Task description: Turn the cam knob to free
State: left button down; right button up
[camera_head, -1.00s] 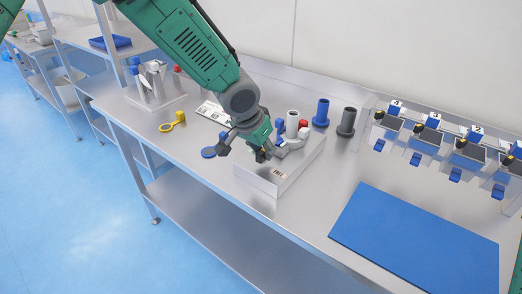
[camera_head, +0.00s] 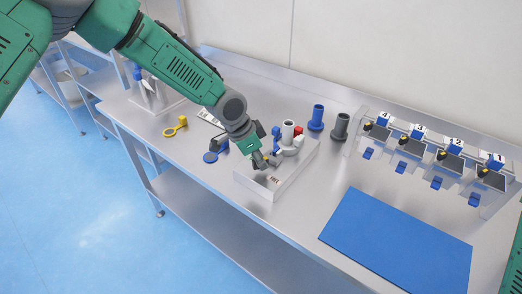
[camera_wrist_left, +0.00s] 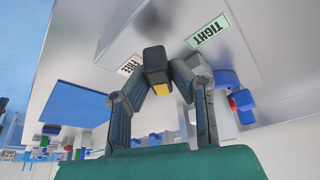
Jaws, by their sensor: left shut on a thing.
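The cam knob (camera_wrist_left: 155,62) is a dark block with a yellow mark, on the pale metal fixture box (camera_head: 252,187). In the left wrist view it stands between the white FREE label (camera_wrist_left: 130,65) and the green TIGHT label (camera_wrist_left: 207,31), closer to FREE in the picture. My left gripper (camera_head: 267,161) is at the front part of the box top. Its fingers (camera_wrist_left: 156,84) are shut on the knob from both sides. In the head view the fingers hide most of the knob. My right gripper is out of view; only a bit of green arm shows at the right edge.
A white cylinder (camera_head: 287,132) and a red part (camera_head: 298,131) are at the back of the box. Blue (camera_head: 316,118) and grey (camera_head: 340,127) flanged tubes stand behind it. A blue mat (camera_head: 400,235) and numbered stations (camera_head: 450,160) lie right. A yellow ring tool (camera_head: 175,127) lies left.

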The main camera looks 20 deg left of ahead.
pick_arm(q)
jog(key=shift+a+f+m+g, duration=0.15)
jog(key=shift+m+g, duration=0.15)
jog(key=shift+m, duration=0.6)
jog(key=shift+f+m+g+h, duration=0.1)
jog(key=shift+m+g+h, duration=0.25)
jog(key=shift+m, duration=0.55)
jog(key=m+g+b, duration=0.1)
jog(key=m+b, duration=0.1)
jog(key=m, duration=0.2)
jog(key=shift+m+g, duration=0.3)
jog(key=shift+g, duration=0.05)
jog(key=shift+m+g+b, duration=0.5)
jog(key=shift+m+b, duration=0.5)
jog(key=shift+m, duration=0.5)
jog(key=c, duration=1.4)
grip_release()
jog(key=shift+w, duration=0.1)
jog(key=shift+c, duration=0.2)
